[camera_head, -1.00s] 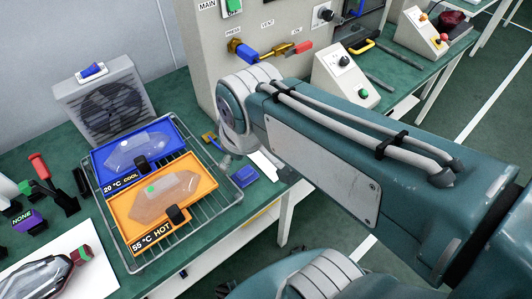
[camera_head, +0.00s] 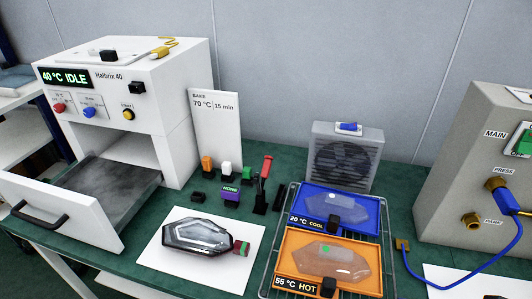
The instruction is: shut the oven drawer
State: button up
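The white oven (camera_head: 160,85) stands at the left of the green bench, its display reading 40 °C IDLE. Its drawer is pulled out toward the lower left. The drawer's white front panel (camera_head: 80,222) carries a black bar handle (camera_head: 32,216) and stands well apart from the oven body. The grey drawer floor (camera_head: 115,190) looks empty where it shows; part of it is hidden behind the front panel. My gripper and arm are not in this view.
A tail lamp (camera_head: 195,236) lies on a white sheet right of the drawer. Small coloured blocks and a red-handled tool (camera_head: 264,175) stand behind it. A rack holds a blue tray (camera_head: 330,213) and an orange tray (camera_head: 330,262). A grey press cabinet (camera_head: 465,150) stands right.

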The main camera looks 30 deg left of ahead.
aim_at(91, 204)
jog(key=u, duration=2.45)
jog(key=i+u, duration=0.15)
jog(key=u, duration=0.2)
jog(key=i, duration=0.8)
